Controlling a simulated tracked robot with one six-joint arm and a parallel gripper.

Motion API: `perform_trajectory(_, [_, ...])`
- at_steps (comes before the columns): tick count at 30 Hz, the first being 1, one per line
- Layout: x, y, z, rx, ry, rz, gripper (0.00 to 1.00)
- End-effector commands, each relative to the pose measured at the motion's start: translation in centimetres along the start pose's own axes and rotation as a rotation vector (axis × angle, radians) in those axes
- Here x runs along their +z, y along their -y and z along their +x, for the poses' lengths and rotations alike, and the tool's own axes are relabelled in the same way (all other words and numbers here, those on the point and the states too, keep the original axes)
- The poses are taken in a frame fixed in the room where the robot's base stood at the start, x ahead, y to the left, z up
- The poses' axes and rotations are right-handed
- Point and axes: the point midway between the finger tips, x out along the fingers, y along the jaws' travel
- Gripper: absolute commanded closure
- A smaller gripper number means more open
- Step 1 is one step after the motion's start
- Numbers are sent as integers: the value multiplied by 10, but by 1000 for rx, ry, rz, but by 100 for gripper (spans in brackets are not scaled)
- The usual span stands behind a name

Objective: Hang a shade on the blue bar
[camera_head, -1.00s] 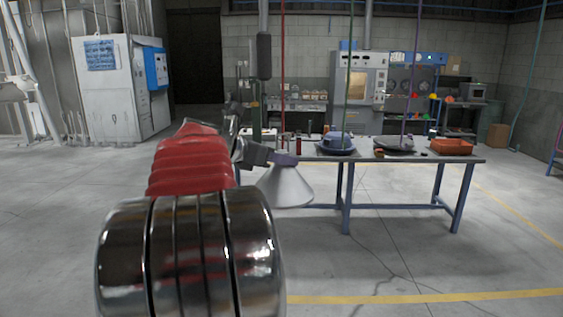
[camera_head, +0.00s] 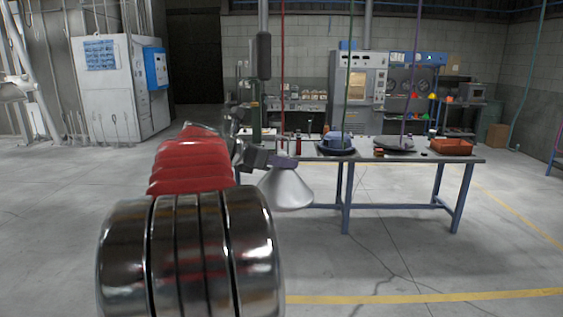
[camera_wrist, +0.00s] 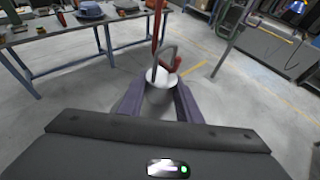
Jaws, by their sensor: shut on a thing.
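A pale grey cone-shaped shade (camera_head: 286,189) is held by my gripper (camera_head: 272,161) in front of the workbench. In the wrist view the shade (camera_wrist: 159,80) sits between the two dark fingers of my gripper (camera_wrist: 158,102), with a grey wire hook (camera_wrist: 168,48) rising from its top. A red bar (camera_head: 283,75) hangs down near the gripper; in the wrist view it (camera_wrist: 159,20) runs close to the shade's hook, and whether they touch is unclear. A teal bar (camera_head: 528,80) hangs at the far right; no bar is clearly blue.
A workbench (camera_head: 460,158) stands behind the shade, with a blue round item (camera_head: 336,143) and an orange tray (camera_head: 452,146) on it. A green bar (camera_head: 348,80) and a purple bar (camera_head: 412,80) hang above it. Open floor (camera_head: 380,260) lies in front.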

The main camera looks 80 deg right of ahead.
Motion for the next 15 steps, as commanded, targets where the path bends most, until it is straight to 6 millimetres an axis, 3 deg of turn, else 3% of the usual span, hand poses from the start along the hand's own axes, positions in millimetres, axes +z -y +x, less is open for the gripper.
perform_trajectory(15, [-6,0,3,1,1,0,100])
